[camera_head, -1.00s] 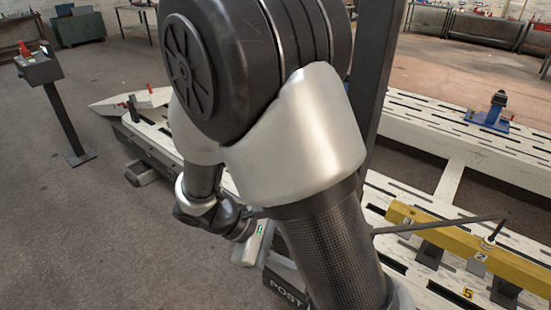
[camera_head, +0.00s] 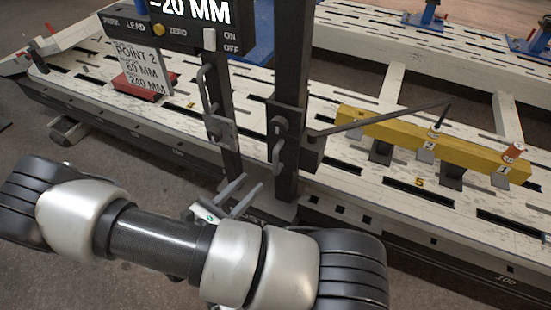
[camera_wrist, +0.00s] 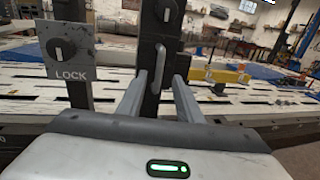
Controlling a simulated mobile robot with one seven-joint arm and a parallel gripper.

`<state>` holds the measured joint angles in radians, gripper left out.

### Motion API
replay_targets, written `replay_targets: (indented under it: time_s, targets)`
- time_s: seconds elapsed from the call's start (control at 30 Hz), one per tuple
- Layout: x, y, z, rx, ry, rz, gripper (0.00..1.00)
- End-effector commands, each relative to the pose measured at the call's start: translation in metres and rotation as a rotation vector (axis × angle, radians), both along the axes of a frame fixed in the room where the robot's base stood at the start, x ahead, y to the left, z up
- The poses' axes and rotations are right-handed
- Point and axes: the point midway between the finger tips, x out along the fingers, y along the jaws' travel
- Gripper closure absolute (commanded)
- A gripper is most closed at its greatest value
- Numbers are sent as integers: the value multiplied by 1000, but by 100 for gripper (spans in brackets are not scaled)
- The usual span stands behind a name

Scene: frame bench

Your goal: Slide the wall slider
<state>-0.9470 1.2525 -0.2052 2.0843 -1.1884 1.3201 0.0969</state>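A dark upright post (camera_head: 294,60) stands at the bench's near edge and carries a slider block (camera_head: 311,152) with a knob, a vertical handle (camera_head: 278,157) and a long thin pointer arm (camera_head: 385,117) reaching right. My gripper (camera_head: 243,187) is in front of the post, a little below and left of this handle in the head view. Its two fingers are apart with nothing between them. In the wrist view the handle (camera_wrist: 160,66) shows between and beyond the open fingertips of my gripper (camera_wrist: 161,76). How far beyond is hard to tell.
A second dark post (camera_head: 219,90) on the left bears a handle and a plate, labelled LOCK in the wrist view (camera_wrist: 70,50). A readout panel (camera_head: 170,28) shows -20 MM. A sign (camera_head: 140,68) reads POINT 2, 60 MM, 240 MM.

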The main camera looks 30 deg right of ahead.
Motion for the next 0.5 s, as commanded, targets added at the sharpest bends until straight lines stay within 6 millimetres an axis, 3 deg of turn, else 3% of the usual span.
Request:
replay_targets:
  time_s: [0.2, 0.5]
  targets:
    - [21, -46, -1, -1, 0, -5, 67]
    - [48, -98, -1, 0, 0, -5, 67]
